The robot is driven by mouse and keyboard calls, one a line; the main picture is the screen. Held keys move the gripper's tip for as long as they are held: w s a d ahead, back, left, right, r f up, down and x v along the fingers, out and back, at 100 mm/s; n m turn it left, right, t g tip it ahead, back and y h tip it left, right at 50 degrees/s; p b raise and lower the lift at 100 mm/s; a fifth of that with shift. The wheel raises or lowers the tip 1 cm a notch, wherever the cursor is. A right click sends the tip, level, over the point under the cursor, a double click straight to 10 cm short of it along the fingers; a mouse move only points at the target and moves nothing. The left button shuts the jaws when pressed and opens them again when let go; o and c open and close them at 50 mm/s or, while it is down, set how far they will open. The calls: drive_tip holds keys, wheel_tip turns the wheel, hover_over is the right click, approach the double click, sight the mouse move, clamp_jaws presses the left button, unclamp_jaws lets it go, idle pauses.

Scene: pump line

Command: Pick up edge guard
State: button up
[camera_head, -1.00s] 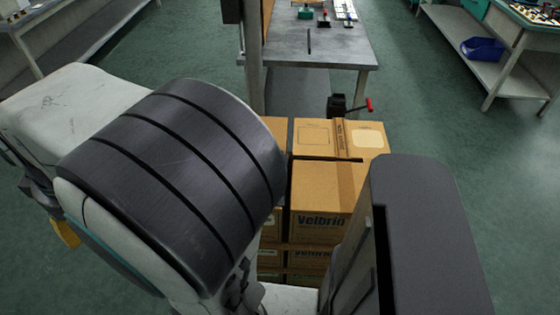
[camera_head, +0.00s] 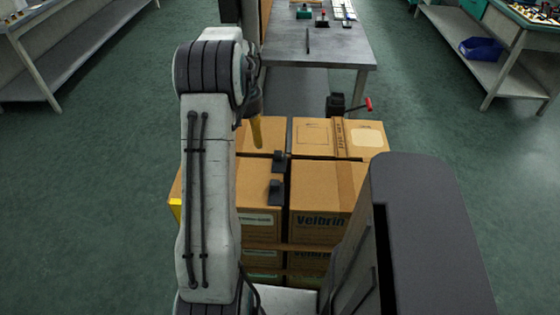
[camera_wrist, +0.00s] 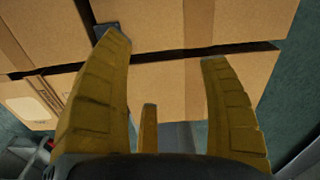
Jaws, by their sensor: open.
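No part is clearly marked as the edge guard. Two small black pieces, a farther one (camera_head: 279,160) and a nearer one (camera_head: 275,190), sit on the box tops by the middle seam. I cannot tell which is the edge guard. My gripper (camera_head: 256,146) is open with its yellow fingers above the left boxes, left of the black pieces. In the wrist view the gripper (camera_wrist: 165,50) shows spread, empty fingers; a dark piece (camera_wrist: 108,30) lies by the left fingertip, partly hidden.
Stacked cartons (camera_head: 320,185) stand in front of me, with narrow seams between them. A black device with a red handle (camera_head: 368,104) is behind them. A grey table (camera_head: 340,50) is farther back. Green floor is clear to the left and right.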

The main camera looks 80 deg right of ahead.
drive_tip(key=m, duration=0.2)
hover_over(280, 155)
drive_tip(key=f, duration=0.4)
drive_tip(key=shift+w, duration=0.25)
drive_tip(key=shift+s+f, duration=0.2)
drive_tip(key=shift+f, duration=0.05)
drive_tip(key=shift+s+f, duration=0.1)
drive_tip(key=shift+f, duration=3.35)
drive_tip(key=c, duration=1.4)
drive_tip(key=shift+r, duration=0.1)
